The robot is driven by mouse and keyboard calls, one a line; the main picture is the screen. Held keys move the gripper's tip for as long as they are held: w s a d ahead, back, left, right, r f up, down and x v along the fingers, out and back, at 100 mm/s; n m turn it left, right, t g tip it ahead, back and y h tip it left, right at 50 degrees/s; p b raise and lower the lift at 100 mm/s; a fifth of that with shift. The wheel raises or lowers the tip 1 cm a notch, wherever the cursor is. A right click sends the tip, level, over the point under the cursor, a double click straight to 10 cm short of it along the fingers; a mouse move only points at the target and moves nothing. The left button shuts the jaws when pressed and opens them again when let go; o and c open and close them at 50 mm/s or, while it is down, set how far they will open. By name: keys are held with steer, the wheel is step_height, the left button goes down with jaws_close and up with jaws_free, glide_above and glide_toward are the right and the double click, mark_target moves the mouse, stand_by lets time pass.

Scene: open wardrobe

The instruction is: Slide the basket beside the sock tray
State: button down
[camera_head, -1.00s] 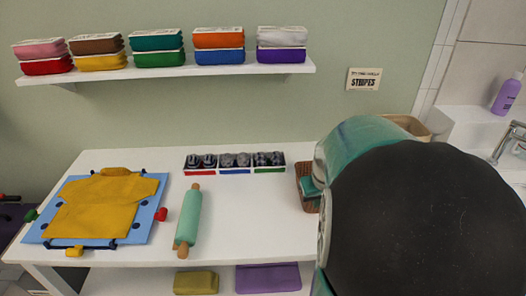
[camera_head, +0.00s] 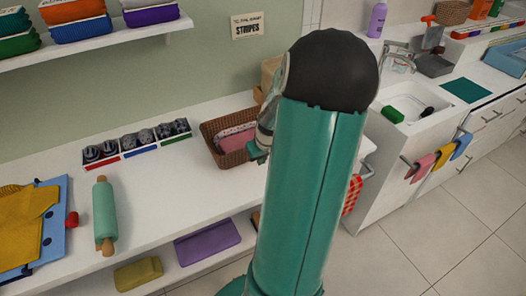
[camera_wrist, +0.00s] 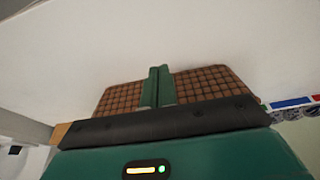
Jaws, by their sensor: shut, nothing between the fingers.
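The brown woven basket (camera_head: 212,146) stands on the white table, just right of the sock tray (camera_head: 116,157), with a small gap between them. It holds folded pink and patterned cloth. The tray has three compartments of dark socks, with red, blue and green strips in front. My gripper (camera_head: 258,153) is shut and empty at the basket's right end; my arm covers part of that end. In the wrist view my shut green fingers (camera_wrist: 157,86) overlap the basket wall (camera_wrist: 205,84). I cannot tell whether they touch it. The tray's edge (camera_wrist: 291,103) shows at the right there.
A green rolling pin (camera_head: 104,212) and a yellow shirt on a blue board (camera_head: 52,240) lie left on the table (camera_head: 170,190). A shelf (camera_head: 100,45) hangs above. A tan container (camera_head: 270,70) stands behind my arm. The sink (camera_head: 415,100) is at right.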

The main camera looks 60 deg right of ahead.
steer(key=x, duration=0.3)
steer(key=shift+w+d+r, duration=0.1)
steer(key=shift+w+r, duration=0.05)
steer(key=shift+w, duration=0.1)
steer(key=shift+w+d, duration=0.3)
steer(key=shift+w, duration=0.25)
steer(key=shift+w+d, duration=0.3)
steer(key=shift+w, duration=0.2)
steer(key=shift+w+d+r, duration=0.1)
steer(key=shift+w+d, duration=0.2)
steer(key=shift+w, duration=0.05)
